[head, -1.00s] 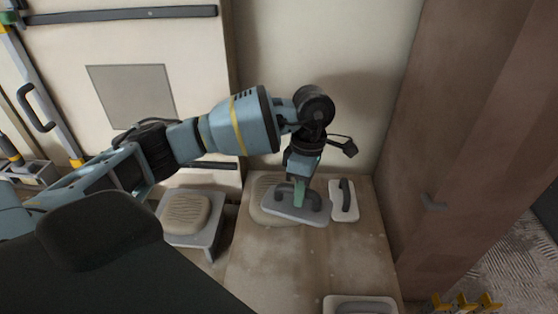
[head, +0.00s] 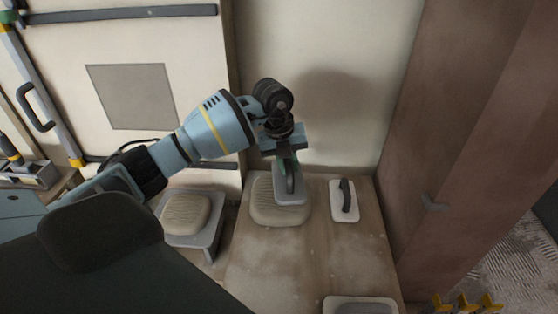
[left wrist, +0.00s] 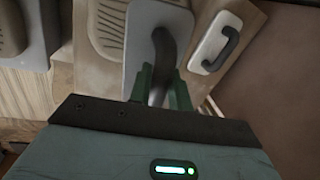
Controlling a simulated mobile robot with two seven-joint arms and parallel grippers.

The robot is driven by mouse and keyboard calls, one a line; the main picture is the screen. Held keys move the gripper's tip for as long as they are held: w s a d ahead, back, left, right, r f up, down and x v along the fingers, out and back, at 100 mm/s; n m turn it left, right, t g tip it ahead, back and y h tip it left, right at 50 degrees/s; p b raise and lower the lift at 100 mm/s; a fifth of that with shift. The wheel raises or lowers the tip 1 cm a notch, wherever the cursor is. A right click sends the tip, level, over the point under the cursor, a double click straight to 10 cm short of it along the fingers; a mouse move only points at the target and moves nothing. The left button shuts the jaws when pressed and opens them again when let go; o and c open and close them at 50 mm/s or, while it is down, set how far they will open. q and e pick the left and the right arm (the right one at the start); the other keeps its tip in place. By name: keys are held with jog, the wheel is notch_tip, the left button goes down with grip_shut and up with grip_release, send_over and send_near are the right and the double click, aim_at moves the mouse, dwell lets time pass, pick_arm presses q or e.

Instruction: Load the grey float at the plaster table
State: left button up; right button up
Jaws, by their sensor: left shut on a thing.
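The grey float (head: 291,198) is a flat grey plate with a dark arched handle. In the head view it is over the right part of a beige ridged plaster mound (head: 270,215) on the plaster table (head: 300,258); I cannot tell whether it touches the plaster. My left gripper (head: 288,163) is shut on the float's handle from above. The left wrist view shows the green fingers (left wrist: 160,88) on either side of the handle, with the grey plate (left wrist: 146,20) beyond. My right gripper is not in view.
A white float with a dark handle (head: 344,200) lies on the table just right. A second plaster mound (head: 186,214) sits on a grey stand (head: 205,240) to the left. A grey-white tray (head: 360,307) is at the table's front. A brown wall (head: 450,150) bounds the right.

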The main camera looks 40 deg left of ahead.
aim_at(279, 176)
pick_arm(q)
jog(key=a+n, duration=0.1)
jog(key=n, duration=0.1)
jog(key=a+f+n, duration=0.1)
jog(key=n, duration=0.2)
jog(key=w+a+n+y, duration=0.1)
jog(key=n, duration=0.1)
jog(key=shift+w+a+f+t, duration=0.1)
jog(key=shift+a+f+t, duration=0.2)
jog(key=shift+a+t, duration=0.1)
jog(key=shift+f, duration=0.15)
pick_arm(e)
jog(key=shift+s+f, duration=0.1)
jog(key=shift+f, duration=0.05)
